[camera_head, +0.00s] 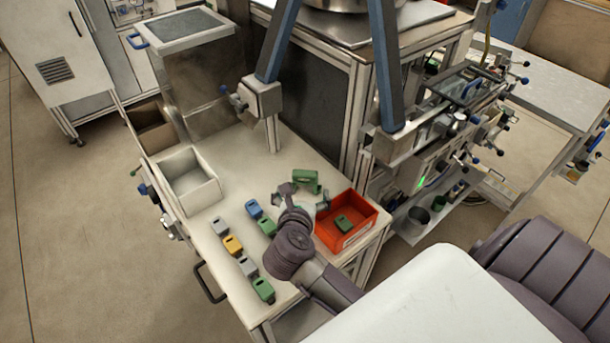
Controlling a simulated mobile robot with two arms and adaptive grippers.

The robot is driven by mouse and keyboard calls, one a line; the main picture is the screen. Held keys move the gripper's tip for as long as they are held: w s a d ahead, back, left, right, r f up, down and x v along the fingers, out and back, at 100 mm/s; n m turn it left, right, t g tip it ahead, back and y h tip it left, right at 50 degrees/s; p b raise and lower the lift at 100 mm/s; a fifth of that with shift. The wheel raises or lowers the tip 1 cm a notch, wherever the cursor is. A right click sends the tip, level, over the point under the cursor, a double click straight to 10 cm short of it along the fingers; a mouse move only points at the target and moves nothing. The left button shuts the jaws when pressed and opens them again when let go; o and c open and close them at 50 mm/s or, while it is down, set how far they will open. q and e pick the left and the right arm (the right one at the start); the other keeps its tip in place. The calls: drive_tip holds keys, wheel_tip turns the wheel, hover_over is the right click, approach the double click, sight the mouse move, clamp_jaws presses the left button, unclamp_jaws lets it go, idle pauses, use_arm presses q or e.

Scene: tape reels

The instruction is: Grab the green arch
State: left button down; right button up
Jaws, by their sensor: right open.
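The green arch (306,177) stands on the white tabletop, just behind the red bin. My right gripper (305,197) is open, its fingers spread on the near side of the arch. I cannot tell whether a finger touches the arch. My right arm comes in from the lower right. My left gripper is not in view.
Several small blocks in blue, grey, yellow (232,246) and green (263,291) stand left of my right gripper. The red bin (332,240) on the right holds a green block (343,224). A white bin (188,200) stands at the left. A metal frame (267,101) rises behind the arch.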

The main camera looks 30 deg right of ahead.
sight(304, 180)
drive_tip(key=shift+w+d+p, duration=0.7)
drive_tip(key=shift+w+p, duration=0.05)
drive_tip(key=shift+w, duration=0.15)
drive_tip(key=p+x, duration=0.1)
drive_tip(key=x, duration=0.2)
drive_tip(key=shift+w+f, duration=0.15)
drive_tip(key=shift+w, duration=0.05)
drive_tip(key=shift+w+d+f, duration=0.1)
drive_tip(key=shift+d, duration=0.05)
drive_tip(key=c, duration=0.5)
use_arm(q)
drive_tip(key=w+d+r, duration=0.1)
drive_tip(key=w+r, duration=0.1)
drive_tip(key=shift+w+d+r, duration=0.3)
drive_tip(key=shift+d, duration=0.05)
use_arm(e)
drive_tip(key=c, duration=0.8)
